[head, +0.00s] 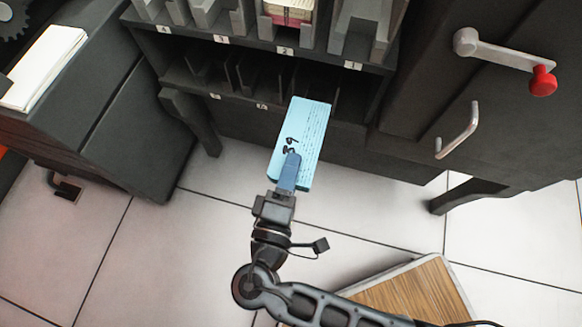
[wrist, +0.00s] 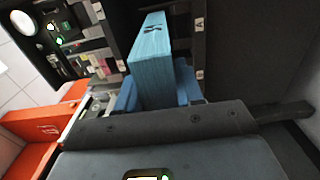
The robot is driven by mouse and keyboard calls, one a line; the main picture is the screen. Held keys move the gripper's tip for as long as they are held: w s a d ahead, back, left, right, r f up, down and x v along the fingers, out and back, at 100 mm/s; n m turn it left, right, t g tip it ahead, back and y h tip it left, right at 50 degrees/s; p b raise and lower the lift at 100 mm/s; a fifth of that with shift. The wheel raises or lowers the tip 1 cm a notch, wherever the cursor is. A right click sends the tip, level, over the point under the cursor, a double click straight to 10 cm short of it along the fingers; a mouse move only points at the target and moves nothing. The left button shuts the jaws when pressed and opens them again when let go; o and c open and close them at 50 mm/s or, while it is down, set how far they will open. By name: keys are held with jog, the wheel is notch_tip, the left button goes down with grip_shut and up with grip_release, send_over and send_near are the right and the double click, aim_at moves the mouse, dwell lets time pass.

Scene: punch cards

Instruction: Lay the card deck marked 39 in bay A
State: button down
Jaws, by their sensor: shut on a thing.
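The light-blue card deck (head: 308,135), marked 39, is held in front of the lower row of bays in the head view. My gripper (head: 290,170) is shut on its near end with blue fingers. In the wrist view the deck (wrist: 152,68) stands up between the blue fingers (wrist: 158,95), with part of a mark on its end. A label reading A (wrist: 199,23) shows on a dark rack edge right of the deck there. The head view's lower bays (head: 245,75) are dark, with small labels I cannot read; the deck partly covers them.
The upper bays carry labels 4 to 1; a reddish-edged deck (head: 287,12) sits above label 2. A crank with a red knob (head: 542,80) and a handle (head: 458,130) stick out at right. White cards (head: 42,65) lie at left. A wooden-topped thing (head: 405,292) stands at the bottom.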

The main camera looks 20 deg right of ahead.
aim_at(306, 123)
jog(key=shift+w+d, duration=0.1)
jog(key=shift+w, duration=0.05)
jog(key=shift+x, duration=5.4)
jog(key=shift+b+x, duration=1.35)
jog(key=shift+x, duration=4.25)
jog(key=shift+f, duration=0.15)
jog(key=shift+f+b, duration=0.75)
jog(key=shift+b, duration=0.15)
jog(key=c, duration=0.6)
grip_release()
jog(key=shift+c, duration=0.2)
